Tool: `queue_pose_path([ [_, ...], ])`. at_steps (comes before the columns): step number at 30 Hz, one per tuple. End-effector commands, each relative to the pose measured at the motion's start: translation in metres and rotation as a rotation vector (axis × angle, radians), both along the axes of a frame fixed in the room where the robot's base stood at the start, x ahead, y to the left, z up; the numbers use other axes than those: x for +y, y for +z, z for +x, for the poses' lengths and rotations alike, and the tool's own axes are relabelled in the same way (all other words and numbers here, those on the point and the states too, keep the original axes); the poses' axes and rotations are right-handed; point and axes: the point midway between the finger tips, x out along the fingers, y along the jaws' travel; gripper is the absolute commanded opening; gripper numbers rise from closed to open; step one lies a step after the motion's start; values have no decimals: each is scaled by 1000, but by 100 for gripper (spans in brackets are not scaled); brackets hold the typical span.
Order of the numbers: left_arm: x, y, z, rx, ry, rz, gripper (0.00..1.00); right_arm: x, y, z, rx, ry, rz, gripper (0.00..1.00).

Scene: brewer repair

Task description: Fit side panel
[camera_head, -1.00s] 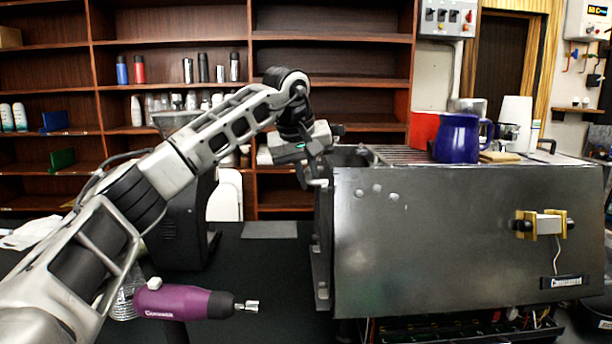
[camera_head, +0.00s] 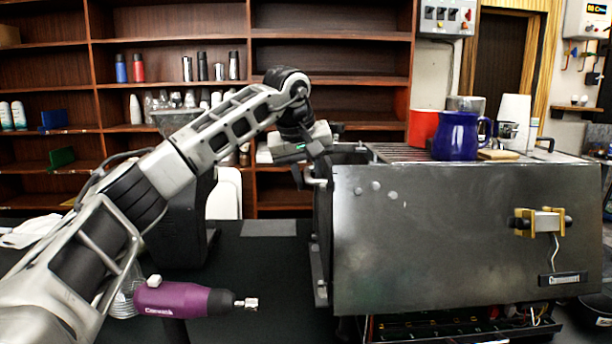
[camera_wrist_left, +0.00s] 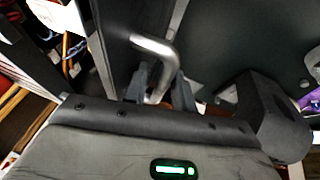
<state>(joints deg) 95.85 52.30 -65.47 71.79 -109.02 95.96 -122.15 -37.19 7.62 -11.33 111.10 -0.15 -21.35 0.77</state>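The brewer's large grey metal side panel (camera_head: 450,235) faces me, upright, with a label at its lower right. My left gripper (camera_head: 312,172) is at the brewer's upper left corner, beside a small bent metal handle (camera_head: 318,184). In the left wrist view the handle (camera_wrist_left: 160,50) is a shiny bent bar, and its lower end passes between the fingers of my left gripper (camera_wrist_left: 158,95). I cannot tell whether the fingers press on it. A narrow dark plate (camera_head: 320,260) stands at the brewer's left edge. My right gripper is out of view.
A blue mug (camera_head: 457,136) and a red cup (camera_head: 423,128) stand on the brewer. A black machine (camera_head: 178,225) stands behind my left arm. The counter left of the brewer has free room.

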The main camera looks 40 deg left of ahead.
Motion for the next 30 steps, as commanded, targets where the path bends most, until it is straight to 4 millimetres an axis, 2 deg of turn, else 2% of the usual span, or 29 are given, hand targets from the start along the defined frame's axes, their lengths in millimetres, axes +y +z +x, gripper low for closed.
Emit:
queue_pose_path([
  [1,-10,0,3,-6,-23,-7,38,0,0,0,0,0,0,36],
  [5,-9,-2,2,0,-23,-6,38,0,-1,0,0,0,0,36],
  [10,-10,12,-3,-7,-23,-6,38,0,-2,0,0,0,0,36],
  [21,-11,93,-44,-15,-12,-5,38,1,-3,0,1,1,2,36],
  [27,-10,127,-63,-10,-6,-3,38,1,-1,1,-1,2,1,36],
  [30,-11,137,-68,-7,-3,-3,38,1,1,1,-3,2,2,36],
])
